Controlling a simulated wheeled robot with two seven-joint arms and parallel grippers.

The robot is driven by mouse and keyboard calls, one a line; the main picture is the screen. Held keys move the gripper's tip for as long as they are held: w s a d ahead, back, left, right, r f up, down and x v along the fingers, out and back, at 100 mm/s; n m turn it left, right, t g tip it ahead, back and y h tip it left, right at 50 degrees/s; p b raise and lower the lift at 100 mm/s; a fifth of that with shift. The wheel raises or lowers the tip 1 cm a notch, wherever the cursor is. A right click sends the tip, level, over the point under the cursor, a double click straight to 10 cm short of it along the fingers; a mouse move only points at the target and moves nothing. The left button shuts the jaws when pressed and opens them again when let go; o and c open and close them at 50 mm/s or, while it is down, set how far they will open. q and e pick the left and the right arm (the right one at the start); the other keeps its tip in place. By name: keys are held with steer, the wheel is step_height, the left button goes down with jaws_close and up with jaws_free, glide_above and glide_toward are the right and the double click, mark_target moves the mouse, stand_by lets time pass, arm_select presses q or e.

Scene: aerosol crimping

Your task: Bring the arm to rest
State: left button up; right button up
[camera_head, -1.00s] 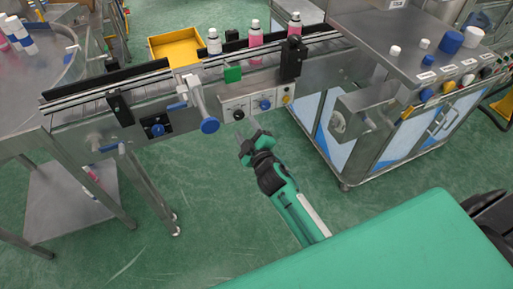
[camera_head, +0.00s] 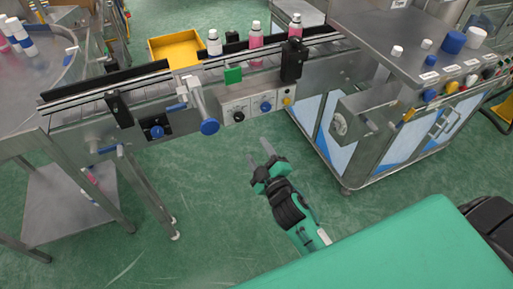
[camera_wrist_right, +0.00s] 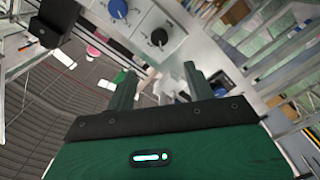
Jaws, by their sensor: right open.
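My right gripper (camera_head: 262,160) is in the lower middle of the head view, in front of the conveyor and above the green floor. Its two fingers are apart with nothing between them. In the right wrist view the same gripper (camera_wrist_right: 158,82) shows two dark fingers standing apart, with no object between them. It is clear of the conveyor's control panel (camera_head: 252,106) in the head view. My left gripper is not in view.
The conveyor (camera_head: 185,88) carries several bottles, among them a pink one (camera_head: 256,42). A steel cabinet (camera_head: 400,140) with coloured caps stands at right. A yellow tray (camera_head: 176,47) lies behind. Open floor (camera_head: 200,220) lies below.

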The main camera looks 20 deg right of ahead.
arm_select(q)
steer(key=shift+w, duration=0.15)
